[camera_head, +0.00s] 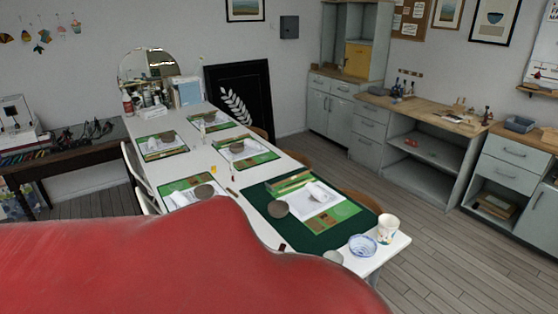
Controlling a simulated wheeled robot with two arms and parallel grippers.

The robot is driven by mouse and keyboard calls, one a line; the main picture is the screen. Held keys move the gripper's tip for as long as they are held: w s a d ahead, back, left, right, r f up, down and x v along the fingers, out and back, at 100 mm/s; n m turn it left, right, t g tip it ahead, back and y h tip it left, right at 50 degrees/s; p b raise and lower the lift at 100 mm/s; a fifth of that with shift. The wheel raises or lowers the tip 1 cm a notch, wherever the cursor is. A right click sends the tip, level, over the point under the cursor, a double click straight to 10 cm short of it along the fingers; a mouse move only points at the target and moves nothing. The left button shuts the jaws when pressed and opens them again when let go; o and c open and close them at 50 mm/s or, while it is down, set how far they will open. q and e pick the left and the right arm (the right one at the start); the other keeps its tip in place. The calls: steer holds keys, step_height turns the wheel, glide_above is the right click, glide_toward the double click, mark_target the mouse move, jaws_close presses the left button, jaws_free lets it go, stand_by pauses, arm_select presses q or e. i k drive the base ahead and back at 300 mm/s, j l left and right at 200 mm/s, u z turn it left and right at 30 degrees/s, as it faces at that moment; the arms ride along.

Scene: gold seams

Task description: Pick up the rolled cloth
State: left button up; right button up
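A small white roll (318,193), which looks like the rolled cloth, lies on a white sheet on the dark green mat (300,236) at the near right of the long white table. Neither of my grippers is in view.
A large red rounded surface (150,260) fills the lower left and hides the table's near left part. A patterned cup (387,229) and a blue-patterned glass bowl (362,246) stand at the table's near right corner. Open floor (430,235) lies to the right, before grey cabinets.

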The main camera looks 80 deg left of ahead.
mark_target(317, 193)
steer(key=i+j+u, duration=0.2)
steer(key=i+u, duration=0.25)
steer(key=i, duration=0.15)
steer(key=i+u, duration=0.5)
steer(key=i, duration=0.15)
steer(key=i+u, duration=0.45)
steer(key=i+l+u, duration=0.15)
steer(key=u, duration=0.3)
steer(key=i+l+u, duration=0.25)
steer(key=i+u, duration=0.2)
steer(key=i+l+u, duration=0.1)
steer(key=i+u, duration=0.25)
steer(key=i+l+u, duration=0.15)
steer(key=u, duration=0.2)
steer(key=i+l+u, duration=0.35)
steer(key=i+j, duration=0.05)
steer(key=j, duration=0.05)
